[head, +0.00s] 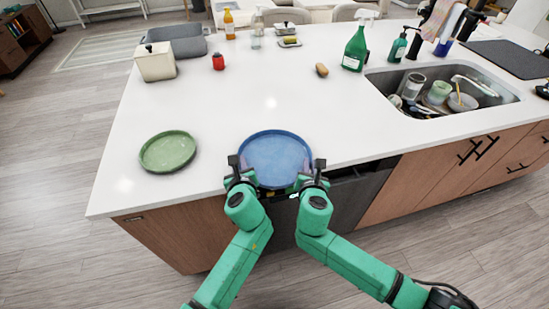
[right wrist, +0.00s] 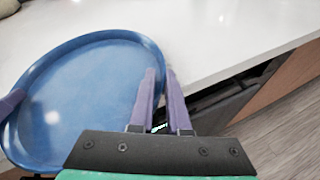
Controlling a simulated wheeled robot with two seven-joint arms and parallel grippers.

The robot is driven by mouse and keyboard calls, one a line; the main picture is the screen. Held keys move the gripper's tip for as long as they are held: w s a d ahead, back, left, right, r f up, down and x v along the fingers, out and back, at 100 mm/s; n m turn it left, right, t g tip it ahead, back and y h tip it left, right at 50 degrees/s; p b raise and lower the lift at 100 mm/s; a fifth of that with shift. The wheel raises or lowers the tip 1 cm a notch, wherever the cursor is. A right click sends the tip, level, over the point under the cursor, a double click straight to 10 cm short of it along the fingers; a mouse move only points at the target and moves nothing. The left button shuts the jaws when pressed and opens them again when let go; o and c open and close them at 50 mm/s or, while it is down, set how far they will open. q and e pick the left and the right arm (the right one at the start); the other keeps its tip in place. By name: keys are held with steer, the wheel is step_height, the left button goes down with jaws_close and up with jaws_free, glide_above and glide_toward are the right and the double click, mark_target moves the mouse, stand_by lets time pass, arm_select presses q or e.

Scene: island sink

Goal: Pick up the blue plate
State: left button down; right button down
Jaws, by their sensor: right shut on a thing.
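The blue plate (head: 275,155) is round with a raised rim, at the front edge of the white counter, partly overhanging it. My right gripper (head: 317,167) is at its right rim. In the right wrist view, the purple fingers of my right gripper (right wrist: 161,80) are shut on the rim of the blue plate (right wrist: 85,95). My left gripper (head: 236,168) is at the plate's left rim; its jaws are too small to read. A purple finger at the left edge of the wrist view touches or overlaps the rim. Whether the plate is clear of the counter cannot be told.
A green plate (head: 168,151) lies left on the counter (head: 225,110). A red jar (head: 218,62), a white canister (head: 155,62) and a grey tub (head: 185,42) stand behind. A green spray bottle (head: 355,50) stands beside the sink (head: 395,76) holding dishes. The counter behind the blue plate is clear.

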arm_select(q)
steer(key=shift+r, duration=0.1)
